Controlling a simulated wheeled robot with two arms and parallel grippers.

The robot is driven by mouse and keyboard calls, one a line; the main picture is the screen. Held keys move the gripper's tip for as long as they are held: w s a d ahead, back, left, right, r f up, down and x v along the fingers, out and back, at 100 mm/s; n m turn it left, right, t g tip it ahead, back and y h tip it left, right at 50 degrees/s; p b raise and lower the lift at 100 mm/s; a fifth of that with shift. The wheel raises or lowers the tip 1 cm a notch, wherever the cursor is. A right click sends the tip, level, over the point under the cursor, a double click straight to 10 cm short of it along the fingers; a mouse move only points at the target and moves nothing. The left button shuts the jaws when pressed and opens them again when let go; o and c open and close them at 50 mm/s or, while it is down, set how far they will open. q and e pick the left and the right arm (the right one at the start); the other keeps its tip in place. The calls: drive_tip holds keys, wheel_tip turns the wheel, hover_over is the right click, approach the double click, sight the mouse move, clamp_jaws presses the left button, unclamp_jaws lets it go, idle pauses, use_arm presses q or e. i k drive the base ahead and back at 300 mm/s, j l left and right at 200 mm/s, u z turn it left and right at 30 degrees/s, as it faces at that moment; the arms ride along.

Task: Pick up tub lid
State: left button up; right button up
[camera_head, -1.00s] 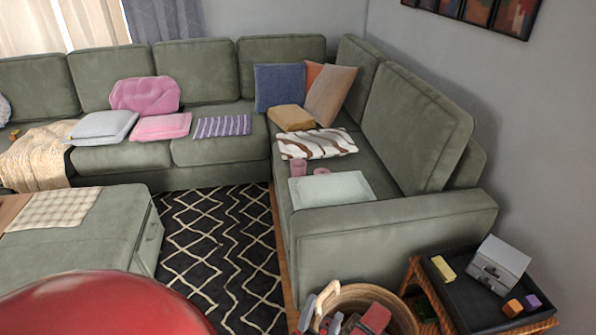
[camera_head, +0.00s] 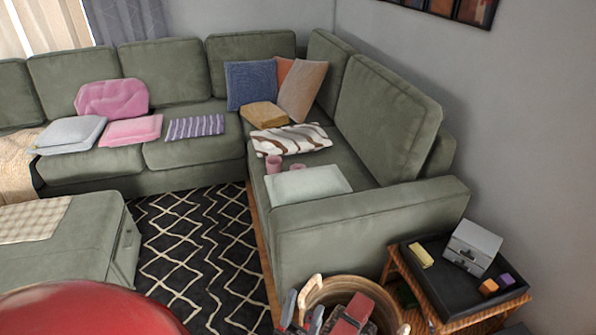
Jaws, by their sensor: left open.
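A small flat pink disc (camera_head: 298,167), which looks like the tub lid, lies on the right part of the green sectional. It is just right of a small pink tub (camera_head: 273,165) and behind a pale folded cloth (camera_head: 308,184). The disc is small in the picture, so its details are hard to tell. I cannot make out either of my grippers in the head view, and nothing of mine touches the tub or the disc.
The green sectional (camera_head: 370,206) holds cushions and folded cloths. A wicker basket (camera_head: 385,300) with several items stands before its arm, beside a side table with a black tray (camera_head: 440,290). A large red rounded shape (camera_head: 85,310) fills the lower left. The patterned rug (camera_head: 200,235) is clear.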

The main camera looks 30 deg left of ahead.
sight(297, 166)
drive_tip(key=i+j+z, duration=0.2)
drive_tip(key=j, duration=0.75)
drive_tip(key=j+z, duration=0.2)
drive_tip(key=j, duration=0.7)
drive_tip(key=i+j+z, duration=0.25)
drive_tip(key=j, duration=0.6)
drive_tip(key=i+j+z, duration=0.25)
drive_tip(key=j, duration=0.6)
drive_tip(key=i+j+z, duration=0.1)
drive_tip(key=j+z, duration=0.15)
drive_tip(key=j, duration=0.6)
drive_tip(key=j+z, duration=0.2)
drive_tip(key=j, duration=1.15)
drive_tip(key=i+j+z, duration=0.1)
drive_tip(key=j, duration=0.3)
